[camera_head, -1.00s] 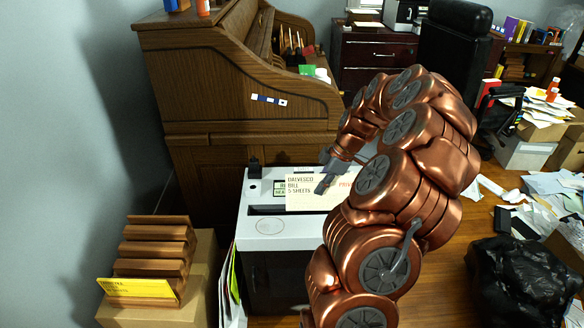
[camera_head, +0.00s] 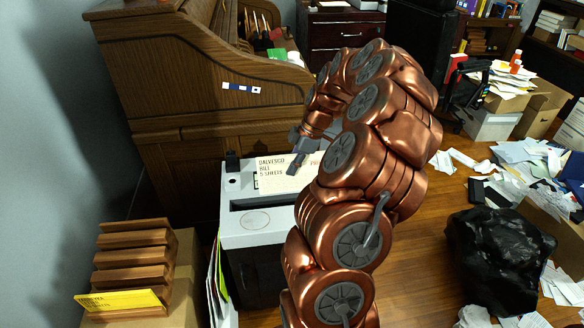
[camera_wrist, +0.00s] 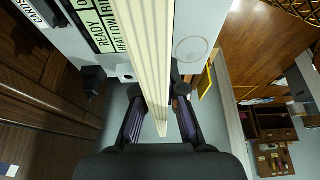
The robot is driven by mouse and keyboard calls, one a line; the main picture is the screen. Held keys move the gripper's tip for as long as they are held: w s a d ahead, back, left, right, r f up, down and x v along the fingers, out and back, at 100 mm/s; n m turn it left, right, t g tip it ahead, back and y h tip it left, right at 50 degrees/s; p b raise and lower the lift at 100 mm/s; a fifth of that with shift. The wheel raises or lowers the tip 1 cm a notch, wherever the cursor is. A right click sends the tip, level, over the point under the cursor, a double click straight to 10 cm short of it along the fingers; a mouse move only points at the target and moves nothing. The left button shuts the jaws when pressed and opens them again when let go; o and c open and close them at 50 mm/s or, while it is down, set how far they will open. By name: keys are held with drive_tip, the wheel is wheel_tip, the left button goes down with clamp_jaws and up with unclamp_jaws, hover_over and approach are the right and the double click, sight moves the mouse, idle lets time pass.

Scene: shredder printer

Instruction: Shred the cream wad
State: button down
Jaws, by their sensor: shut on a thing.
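The cream wad (camera_head: 284,173) is a flat stack of paper marked "DALVESCO BILL 5 SHEETS", with red print partly hidden by my arm. My gripper (camera_head: 299,152) is shut on its upper part. In the wrist view the wad (camera_wrist: 150,55) is seen edge-on between my gripper's two fingers (camera_wrist: 158,112). The shredder (camera_head: 254,228) has a white top and a dark slot. The wad is over its top, just behind the slot in the head view; I cannot tell whether it touches. The shredder's display (camera_wrist: 95,28) reads "READY" in the wrist view.
A wooden roll-top desk (camera_head: 190,90) stands behind the shredder. At left, a wooden sorter (camera_head: 135,255) with a yellow paper sits on a box. A black bag (camera_head: 500,260) and scattered papers (camera_head: 535,165) lie on the floor at right.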

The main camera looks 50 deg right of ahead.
wheel_tip(320, 180, down, 6)
drive_tip(key=b, duration=0.4)
idle(0.3)
drive_tip(key=c, duration=1.2)
unclamp_jaws()
drive_tip(key=v, duration=1.2)
